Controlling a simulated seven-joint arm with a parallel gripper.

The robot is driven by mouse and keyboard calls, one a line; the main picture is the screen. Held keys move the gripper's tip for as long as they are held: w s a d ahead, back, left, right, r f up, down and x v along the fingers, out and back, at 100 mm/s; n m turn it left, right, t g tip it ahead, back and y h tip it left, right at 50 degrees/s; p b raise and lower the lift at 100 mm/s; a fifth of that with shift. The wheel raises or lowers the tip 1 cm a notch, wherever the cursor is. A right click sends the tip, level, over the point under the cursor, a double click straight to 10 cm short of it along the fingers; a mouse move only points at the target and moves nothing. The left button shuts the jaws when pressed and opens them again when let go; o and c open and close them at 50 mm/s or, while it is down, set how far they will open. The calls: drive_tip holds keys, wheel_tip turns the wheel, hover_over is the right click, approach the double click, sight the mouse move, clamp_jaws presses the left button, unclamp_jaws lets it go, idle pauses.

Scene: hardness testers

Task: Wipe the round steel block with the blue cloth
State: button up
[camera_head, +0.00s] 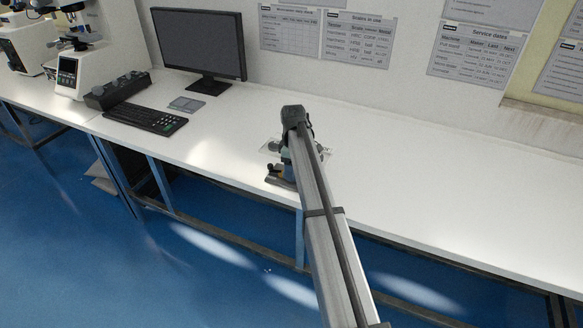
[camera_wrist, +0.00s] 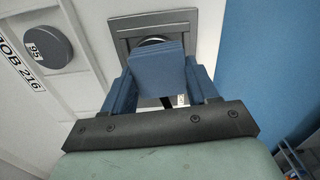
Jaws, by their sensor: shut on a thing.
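My gripper (camera_wrist: 162,82) is shut on a folded blue cloth (camera_wrist: 158,68), seen between its two blue fingers in the wrist view. The cloth is above a square dark grey holder (camera_wrist: 126,36) near the table edge; whether they touch cannot be told. A curved rim shows inside the holder, mostly hidden by the cloth. In the head view my arm covers much of this area.
The white table (camera_head: 440,185) is clear to the right. A keyboard (camera_head: 145,118), a small grey pad (camera_head: 187,104) and a monitor (camera_head: 198,44) stand to the left. The table's front edge drops to a blue floor (camera_head: 110,250) close by the holder.

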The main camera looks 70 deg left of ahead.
drive_tip(key=shift+w+d, duration=0.9)
drive_tip(key=shift+d, duration=0.1)
drive_tip(key=shift+s+a, duration=1.25)
drive_tip(key=shift+a, duration=0.25)
drive_tip(key=shift+w+d, duration=1.3)
drive_tip(key=shift+d, duration=0.3)
drive_tip(key=shift+a+r, duration=0.1)
drive_tip(key=shift+r, duration=3.95)
